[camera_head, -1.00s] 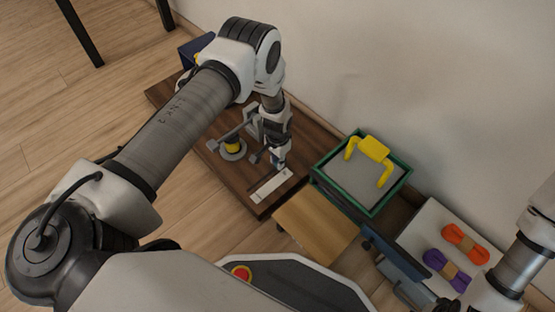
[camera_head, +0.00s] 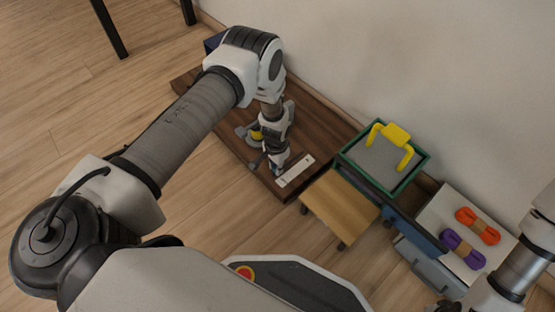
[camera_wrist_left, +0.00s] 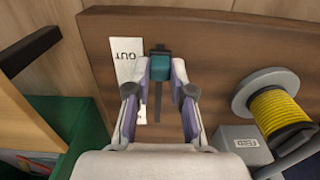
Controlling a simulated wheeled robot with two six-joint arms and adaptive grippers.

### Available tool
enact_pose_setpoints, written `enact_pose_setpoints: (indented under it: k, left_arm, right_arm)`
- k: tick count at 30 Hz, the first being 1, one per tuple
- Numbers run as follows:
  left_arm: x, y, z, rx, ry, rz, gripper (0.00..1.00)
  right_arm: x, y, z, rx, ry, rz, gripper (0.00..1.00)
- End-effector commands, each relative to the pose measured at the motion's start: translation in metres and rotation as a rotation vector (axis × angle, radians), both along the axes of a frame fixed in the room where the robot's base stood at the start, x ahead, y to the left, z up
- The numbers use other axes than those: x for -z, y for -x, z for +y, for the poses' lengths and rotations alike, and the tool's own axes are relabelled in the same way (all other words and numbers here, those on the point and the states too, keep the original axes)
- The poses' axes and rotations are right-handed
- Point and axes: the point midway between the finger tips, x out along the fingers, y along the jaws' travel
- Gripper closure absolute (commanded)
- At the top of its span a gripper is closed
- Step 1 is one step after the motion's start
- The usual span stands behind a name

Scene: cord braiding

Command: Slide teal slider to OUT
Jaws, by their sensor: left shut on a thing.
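The teal slider (camera_wrist_left: 160,68) sits at the upper end of a dark slot in the brown wooden board (camera_wrist_left: 215,50), as the left wrist view shows it. It is beside the white label (camera_wrist_left: 126,60) with OUT printed on it, upside down in this view. My left gripper (camera_wrist_left: 161,72) is shut on the teal slider, one finger on each side. In the head view my left gripper (camera_head: 276,168) is low at the board, beside the white label (camera_head: 296,170); it largely hides the slider there. My right gripper is barely visible at the bottom edge, and its jaws cannot be made out.
A yellow cord spool (camera_wrist_left: 281,112) on a grey holder stands beside my left gripper. A green bin (camera_head: 386,162) with a yellow handle, a light wooden stand (camera_head: 340,207), and a white surface with orange (camera_head: 478,225) and purple (camera_head: 462,248) cord bundles lie to the right.

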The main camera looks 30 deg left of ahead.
Motion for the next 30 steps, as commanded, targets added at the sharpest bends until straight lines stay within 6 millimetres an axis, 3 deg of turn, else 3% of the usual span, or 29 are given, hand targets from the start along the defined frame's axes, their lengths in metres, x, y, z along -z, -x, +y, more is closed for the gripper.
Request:
enact_pose_setpoints:
  k: [2,3,4,13,17,30]
  left_arm:
    - [0.0,0.001,0.0,0.0,0.001,0.001,1.0]
    - [0.0,0.001,0.0,0.0,0.001,0.001,0.64]
    - [0.0,0.0,0.0,0.0,0.001,0.001,0.53]
    - [0.0,0.0,0.0,0.0,0.0,0.0,0.52]
    - [-0.011,-0.001,0.0,0.0,0.0,-0.001,0.52]
    - [-0.109,0.0,0.0,0.0,0.0,-0.001,0.52]
  right_arm:
    - [0.0,0.0,0.0,0.0,0.0,0.0,0.6]
    - [0.0,0.0,0.0,0.0,0.0,0.0,0.6]
    - [0.0,0.0,0.0,0.0,0.0,0.0,0.6]
    - [0.0,0.0,0.0,0.0,0.0,0.0,0.6]
    - [0.0,0.0,0.0,0.0,0.0,0.0,0.6]
    - [0.0,0.0,0.0,0.0,0.0,0.0,0.6]
